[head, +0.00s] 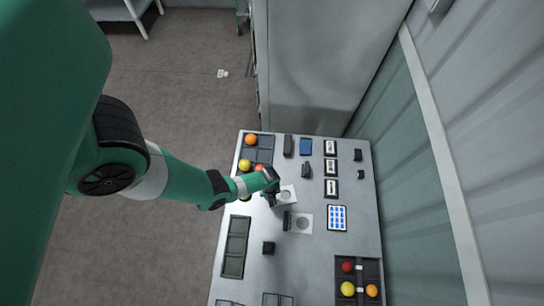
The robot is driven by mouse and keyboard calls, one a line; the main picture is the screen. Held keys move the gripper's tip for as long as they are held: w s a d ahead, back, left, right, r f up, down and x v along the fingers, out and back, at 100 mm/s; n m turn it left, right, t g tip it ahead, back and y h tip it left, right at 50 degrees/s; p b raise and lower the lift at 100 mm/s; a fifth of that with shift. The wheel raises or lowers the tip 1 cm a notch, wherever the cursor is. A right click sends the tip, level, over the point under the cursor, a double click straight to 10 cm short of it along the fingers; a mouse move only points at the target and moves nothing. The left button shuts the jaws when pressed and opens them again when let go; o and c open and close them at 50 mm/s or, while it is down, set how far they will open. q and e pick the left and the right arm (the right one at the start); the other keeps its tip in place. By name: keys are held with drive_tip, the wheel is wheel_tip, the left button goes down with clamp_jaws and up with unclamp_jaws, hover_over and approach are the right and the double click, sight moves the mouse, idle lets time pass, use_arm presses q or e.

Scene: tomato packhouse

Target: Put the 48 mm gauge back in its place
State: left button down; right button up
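Two white gauge plates, each with a round hole, are on the grey table. The upper gauge plate (287,196) is right beside my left gripper (271,188), whose dark fingers overlap its left edge. I cannot tell whether they grip it. The lower gauge plate (304,224) lies just below, with a dark block (287,221) at its left side. No size marking is readable, so I cannot tell which is the 48 mm gauge. My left arm reaches in from the left. My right gripper is not in view.
A tray of tomatoes (265,143) is at the upper left, another (374,268) at the lower right. An empty tray (236,247) lies left. Three labelled cards (331,167), a blue-grid panel (337,218) and small dark blocks (269,248) stand around. A grey cabinet (320,65) rises behind.

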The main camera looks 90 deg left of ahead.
use_arm(q)
drive_tip(key=shift+f+b, duration=0.35)
drive_tip(key=shift+f, duration=0.05)
idle(0.5)
drive_tip(key=c, duration=0.7)
unclamp_jaws()
drive_tip(key=shift+c, duration=1.4)
drive_tip(key=shift+r, duration=0.1)
wheel_tip(320, 180, up, 7)
drive_tip(key=p, duration=0.7)
